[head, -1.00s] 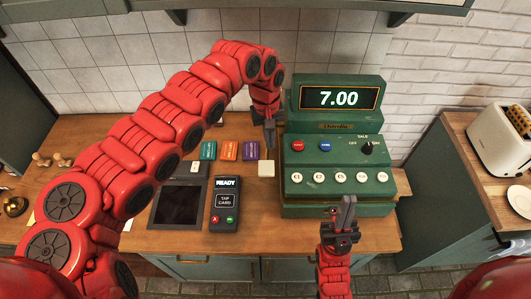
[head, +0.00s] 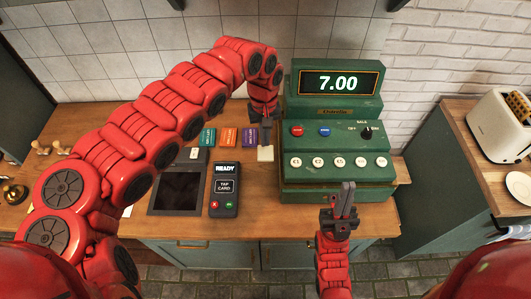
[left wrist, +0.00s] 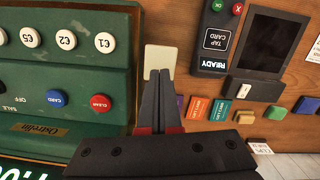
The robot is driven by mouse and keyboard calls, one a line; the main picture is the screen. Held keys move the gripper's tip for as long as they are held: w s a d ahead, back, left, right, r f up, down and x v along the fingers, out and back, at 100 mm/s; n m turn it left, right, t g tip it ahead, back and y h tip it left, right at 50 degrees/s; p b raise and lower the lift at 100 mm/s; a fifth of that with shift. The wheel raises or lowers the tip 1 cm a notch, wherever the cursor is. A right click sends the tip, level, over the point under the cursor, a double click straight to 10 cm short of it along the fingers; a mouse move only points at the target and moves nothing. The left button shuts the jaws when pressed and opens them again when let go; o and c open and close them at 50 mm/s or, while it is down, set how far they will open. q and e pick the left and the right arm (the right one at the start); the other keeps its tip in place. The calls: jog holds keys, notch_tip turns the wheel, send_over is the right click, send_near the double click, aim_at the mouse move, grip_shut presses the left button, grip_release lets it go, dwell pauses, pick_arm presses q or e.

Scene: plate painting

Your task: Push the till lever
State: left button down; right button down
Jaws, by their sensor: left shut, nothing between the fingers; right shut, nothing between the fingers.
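The green till (head: 333,170) stands on the wooden counter, its display reading 7.00. A cream tab (head: 265,153), which looks like the till lever, shows at the till's left side. It also shows in the left wrist view (left wrist: 159,60), right at the fingertips. My left gripper (head: 265,140) is shut and empty, pointing down just behind the tab; in the left wrist view its fingers (left wrist: 161,76) overlap the tab's lower edge. I cannot tell whether they touch. My right gripper (head: 343,190) is shut and empty, in front of the till's base.
A card reader (head: 224,190) and a dark screen (head: 177,190) lie left of the tab. A toaster (head: 500,130) is on the right-hand counter. The counter front between reader and till is clear.

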aim_at(265, 152)
pick_arm(q)
notch_tip(265, 152, down, 3)
jog(key=shift+r+b, duration=0.1)
jog(key=shift+b, duration=0.35)
